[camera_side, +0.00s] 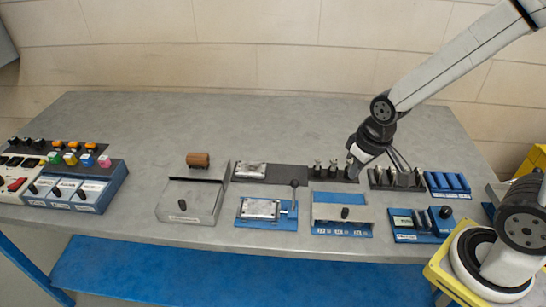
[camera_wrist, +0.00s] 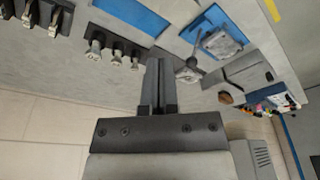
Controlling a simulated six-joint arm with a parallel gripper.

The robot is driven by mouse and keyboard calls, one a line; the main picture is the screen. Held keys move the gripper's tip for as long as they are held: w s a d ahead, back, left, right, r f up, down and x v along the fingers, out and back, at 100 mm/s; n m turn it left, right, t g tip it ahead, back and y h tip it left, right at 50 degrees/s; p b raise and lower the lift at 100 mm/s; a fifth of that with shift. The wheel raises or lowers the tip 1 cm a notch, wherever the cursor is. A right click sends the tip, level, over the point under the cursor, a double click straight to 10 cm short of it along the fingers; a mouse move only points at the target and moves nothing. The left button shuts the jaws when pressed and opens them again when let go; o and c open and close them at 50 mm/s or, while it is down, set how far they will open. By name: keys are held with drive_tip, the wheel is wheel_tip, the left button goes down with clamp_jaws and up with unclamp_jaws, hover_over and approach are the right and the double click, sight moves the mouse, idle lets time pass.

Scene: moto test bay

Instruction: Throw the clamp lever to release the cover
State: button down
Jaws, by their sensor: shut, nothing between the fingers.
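The clamp lever (camera_side: 293,196) is a thin rod with a dark ball knob and stands upright in the side view. It rises at the right end of a blue base plate (camera_side: 247,222). A silver metal block (camera_side: 261,208), perhaps the cover, lies on that plate. In the wrist view the lever (camera_wrist: 196,52) shows beside the blue plate (camera_wrist: 205,22) and silver block (camera_wrist: 221,43), up and right of my fingers. My gripper (camera_side: 353,166) is shut and empty, right of the lever and apart from it. My fingers (camera_wrist: 154,64) also show in the wrist view.
Several small upright fittings (camera_side: 333,168) stand on a dark strip close to my gripper. A blue-based fixture (camera_side: 343,212) with a black knob is right of the lever. A grey box (camera_side: 187,203) and brown roller (camera_side: 198,159) are left. The table's back is clear.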

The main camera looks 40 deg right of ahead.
sight(294, 196)
drive_tip(key=w+a+g, duration=0.1)
drive_tip(key=w+g, duration=0.2)
drive_tip(key=w, duration=0.9)
drive_tip(key=w+a+g+y, duration=0.1)
drive_tip(key=w+a+g, duration=0.1)
drive_tip(key=w, duration=1)
drive_tip(key=shift+a+f+g, duration=0.3)
drive_tip(key=shift+f+g, duration=0.1)
drive_tip(key=shift+g, duration=0.4)
drive_tip(key=shift+f, duration=0.1)
drive_tip(key=x, duration=1)
drive_tip(key=shift+s+a, duration=0.1)
drive_tip(key=shift+a, duration=0.1)
drive_tip(key=shift+s+r, duration=0.15)
drive_tip(key=shift+s, duration=0.8)
drive_tip(key=shift+s+r, duration=0.2)
drive_tip(key=shift+s, duration=0.7)
drive_tip(key=shift+s+a+r+t+h, duration=0.2)
drive_tip(key=shift+s+a+t+h, duration=0.05)
drive_tip(key=shift+t+h, duration=0.25)
drive_tip(key=shift+s+a+r+t+h, duration=0.25)
drive_tip(key=shift+t+h, duration=0.15)
drive_tip(key=shift+t, duration=0.2)
